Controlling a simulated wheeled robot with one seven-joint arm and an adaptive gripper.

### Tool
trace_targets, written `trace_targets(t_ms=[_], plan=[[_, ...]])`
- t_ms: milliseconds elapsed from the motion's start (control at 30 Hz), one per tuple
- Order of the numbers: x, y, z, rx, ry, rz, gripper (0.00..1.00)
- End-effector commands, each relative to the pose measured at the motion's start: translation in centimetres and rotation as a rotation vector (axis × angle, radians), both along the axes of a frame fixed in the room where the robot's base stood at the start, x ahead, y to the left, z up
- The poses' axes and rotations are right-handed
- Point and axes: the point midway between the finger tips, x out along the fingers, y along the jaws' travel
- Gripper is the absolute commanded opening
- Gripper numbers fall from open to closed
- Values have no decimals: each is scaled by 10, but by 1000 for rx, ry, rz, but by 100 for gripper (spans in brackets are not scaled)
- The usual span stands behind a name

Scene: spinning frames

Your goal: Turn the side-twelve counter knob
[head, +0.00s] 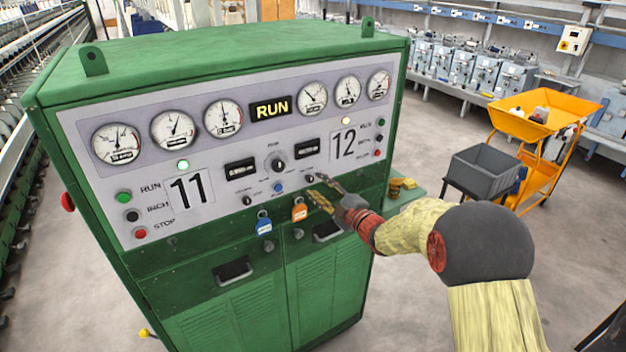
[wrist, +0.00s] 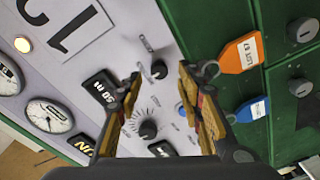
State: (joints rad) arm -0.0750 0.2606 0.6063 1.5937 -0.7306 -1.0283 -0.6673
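The side-twelve counter knob (head: 309,178) is a small black knob on the grey panel, below the counter window (head: 306,149) left of the big 12. In the wrist view the knob (wrist: 159,69) shows between my two fingertips, and its counter window (wrist: 101,88) lies to its left. My gripper (head: 324,190) is open and empty in front of the panel's lower right part. In the wrist view my gripper (wrist: 160,75) has its fingers spread either side of the knob. The fingers do not visibly touch it; I cannot tell the remaining depth.
A larger dial knob (head: 277,164) sits centrally, left of the knob. A blue tag (head: 264,225) and an orange tag (head: 299,211) hang below the panel.

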Motion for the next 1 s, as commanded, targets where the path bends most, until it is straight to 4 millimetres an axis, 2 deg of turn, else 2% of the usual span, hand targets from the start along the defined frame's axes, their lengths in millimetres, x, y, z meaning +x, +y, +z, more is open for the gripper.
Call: trace_targets(t_ms=[233, 600, 1000], plan=[[23, 19, 1, 1, 1, 0, 37], [28, 22, 0, 0, 1, -1, 37], [28, 22, 1, 0, 1, -1, 15]])
